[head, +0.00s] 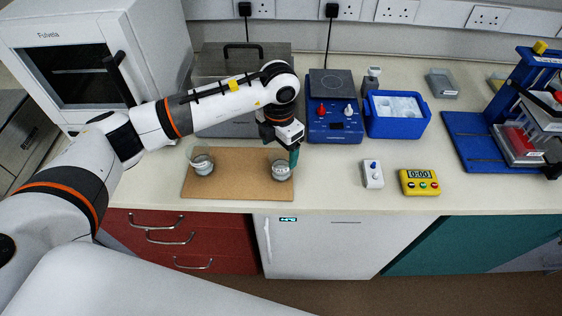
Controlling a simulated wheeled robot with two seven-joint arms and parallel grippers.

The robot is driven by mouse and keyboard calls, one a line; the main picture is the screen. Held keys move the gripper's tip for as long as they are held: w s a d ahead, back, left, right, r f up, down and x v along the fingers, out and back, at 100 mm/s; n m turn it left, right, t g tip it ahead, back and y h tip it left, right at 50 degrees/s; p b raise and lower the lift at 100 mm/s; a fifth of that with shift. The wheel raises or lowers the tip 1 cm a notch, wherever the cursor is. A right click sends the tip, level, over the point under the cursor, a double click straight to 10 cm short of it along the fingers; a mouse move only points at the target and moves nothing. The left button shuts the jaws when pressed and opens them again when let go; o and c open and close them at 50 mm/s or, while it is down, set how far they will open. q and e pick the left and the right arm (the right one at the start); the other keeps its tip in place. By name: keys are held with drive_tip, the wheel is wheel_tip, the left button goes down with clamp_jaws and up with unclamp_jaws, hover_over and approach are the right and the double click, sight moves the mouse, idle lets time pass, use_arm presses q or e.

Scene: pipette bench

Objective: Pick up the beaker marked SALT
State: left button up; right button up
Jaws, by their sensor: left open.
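Two clear glass beakers stand on a brown board (235,180). One beaker (203,165) is at the board's left, the other beaker (281,173) at its right. Both seem to hold something pale low down. Their markings are too small to read, so I cannot tell which is SALT. My left gripper (284,152) is open and points down at the right beaker, with a green finger beside its upper right rim. I cannot tell whether it touches the glass. The gripper hides part of the board's back edge.
A blue hotplate (335,126), a blue tub (397,116), a small white device (372,174) and a yellow timer (420,182) stand right of the board. A blue stand (475,143) is at far right. A white oven (85,65) is at left. The front right counter is clear.

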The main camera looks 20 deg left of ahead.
sight(281, 161)
use_arm(q)
drive_tip(key=shift+d+f+p, duration=0.1)
drive_tip(key=shift+f+p, duration=0.4)
drive_tip(key=shift+f, duration=0.05)
wheel_tip(281, 161, down, 4)
drive_tip(key=shift+d+r+p, duration=0.15)
drive_tip(key=shift+p, duration=0.7)
drive_tip(key=shift+f, duration=0.35)
drive_tip(key=shift+c, duration=0.5)
drive_tip(key=c, duration=1)
